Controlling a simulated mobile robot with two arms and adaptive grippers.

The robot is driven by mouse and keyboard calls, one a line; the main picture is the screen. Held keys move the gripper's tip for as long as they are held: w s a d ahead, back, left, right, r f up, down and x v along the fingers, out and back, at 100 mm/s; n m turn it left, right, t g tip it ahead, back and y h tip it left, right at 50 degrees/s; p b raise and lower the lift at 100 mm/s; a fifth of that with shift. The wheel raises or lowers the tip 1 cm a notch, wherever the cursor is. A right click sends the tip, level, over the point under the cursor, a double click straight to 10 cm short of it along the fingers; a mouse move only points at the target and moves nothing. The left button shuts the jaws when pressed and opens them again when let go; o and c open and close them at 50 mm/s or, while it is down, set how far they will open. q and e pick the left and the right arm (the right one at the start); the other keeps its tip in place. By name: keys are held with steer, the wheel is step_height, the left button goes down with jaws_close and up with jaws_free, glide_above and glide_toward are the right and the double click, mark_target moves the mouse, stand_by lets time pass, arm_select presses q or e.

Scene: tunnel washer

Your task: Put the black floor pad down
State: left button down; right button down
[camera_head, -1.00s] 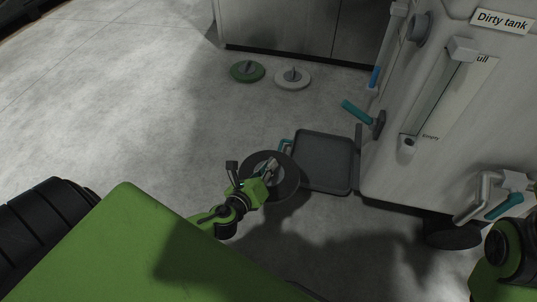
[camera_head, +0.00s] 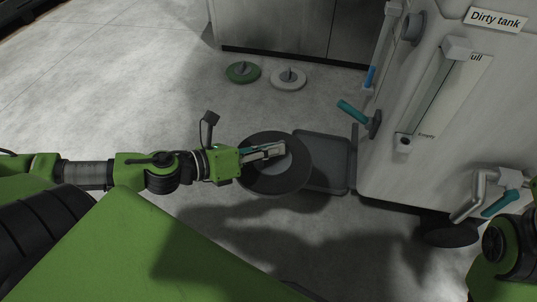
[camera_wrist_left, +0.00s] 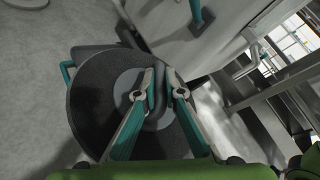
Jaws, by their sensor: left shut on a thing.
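The black floor pad (camera_head: 272,186) is a dark round disc with a grey centre. It overlaps the left part of a grey tray in the head view and seems held above the floor, about level. My left gripper (camera_head: 276,151) is shut on the pad's raised middle grip, reaching in from the left. In the left wrist view the pad (camera_wrist_left: 88,95) fills the middle, and the teal-and-grey fingers of the gripper (camera_wrist_left: 163,88) close on the curved grip at its centre. My right gripper is out of view.
The grey tray (camera_head: 334,165) is low beside the white machine (camera_head: 440,165). A green pad (camera_head: 236,75) and a white pad (camera_head: 282,82) lie on the floor near a cabinet (camera_head: 270,30). Bare floor (camera_head: 120,100) lies to the left.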

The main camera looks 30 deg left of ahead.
mark_target(273, 164)
arm_select(q)
steer(key=shift+m+g+h, duration=0.7)
steer(key=shift+h, duration=0.1)
steer(key=r, duration=0.1)
steer(key=s+d+r, duration=0.1)
steer(key=r, duration=0.1)
steer(key=shift+s+d+r, duration=0.15)
steer(key=shift+s+r, duration=0.1)
steer(key=shift+r, duration=0.1)
steer(key=shift+s+d+r+m, duration=0.15)
steer(key=shift+r+m, duration=0.15)
steer(key=shift+r, duration=0.5)
step_height(273, 164, up, 7)
steer(key=s+d+m+g+h, duration=0.1)
steer(key=s+m+g+h, duration=0.1)
steer(key=shift+d+r+m+g+h, duration=0.15)
steer(key=shift+m+g+h, duration=0.15)
steer(key=shift+m, duration=0.1)
steer(key=shift+s+d, duration=0.1)
